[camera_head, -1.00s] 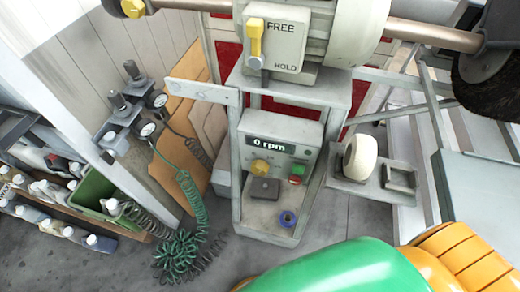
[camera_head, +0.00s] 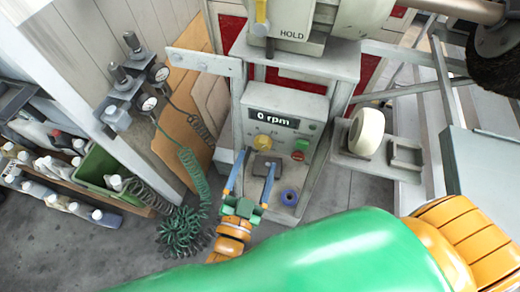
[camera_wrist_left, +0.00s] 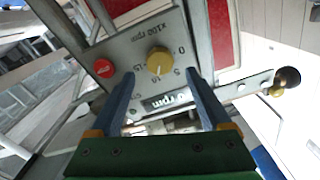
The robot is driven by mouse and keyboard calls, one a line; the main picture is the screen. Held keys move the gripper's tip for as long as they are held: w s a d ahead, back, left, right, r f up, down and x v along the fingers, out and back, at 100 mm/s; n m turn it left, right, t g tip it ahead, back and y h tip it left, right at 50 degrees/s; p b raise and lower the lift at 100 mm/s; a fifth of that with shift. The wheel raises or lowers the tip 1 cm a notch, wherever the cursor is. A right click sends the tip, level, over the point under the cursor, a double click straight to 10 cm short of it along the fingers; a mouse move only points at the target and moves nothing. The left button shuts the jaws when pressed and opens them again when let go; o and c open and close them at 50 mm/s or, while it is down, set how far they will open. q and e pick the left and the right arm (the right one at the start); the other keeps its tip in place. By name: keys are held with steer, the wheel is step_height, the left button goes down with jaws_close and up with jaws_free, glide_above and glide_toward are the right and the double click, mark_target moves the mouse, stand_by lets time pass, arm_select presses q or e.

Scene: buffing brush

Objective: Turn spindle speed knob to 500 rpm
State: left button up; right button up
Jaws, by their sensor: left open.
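The yellow spindle speed knob (camera_head: 263,141) is on the grey control panel (camera_head: 285,101), below a display (camera_head: 273,118) that reads 0 rpm. My left gripper (camera_head: 257,158) is open and empty in front of the panel, its blue fingers pointing up toward the knob. In the left wrist view the knob (camera_wrist_left: 160,60) appears ahead of and between the open fingers (camera_wrist_left: 159,75), with dial numbers and "x100 rpm" printed around it. The fingers do not look closed on it. The right gripper is not in view.
A red button (camera_head: 298,156) and green button (camera_head: 303,144) sit right of the knob. A white wheel (camera_head: 366,132) stands on the right shelf.

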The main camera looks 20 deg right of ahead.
mark_target(261, 147)
arm_select(q)
steer(key=x, duration=0.4)
steer(key=shift+w+d+f, duration=0.1)
steer(key=shift+w+d, duration=0.05)
steer(key=shift+w, duration=0.15)
steer(key=shift+s, duration=0.1)
jaws_close()
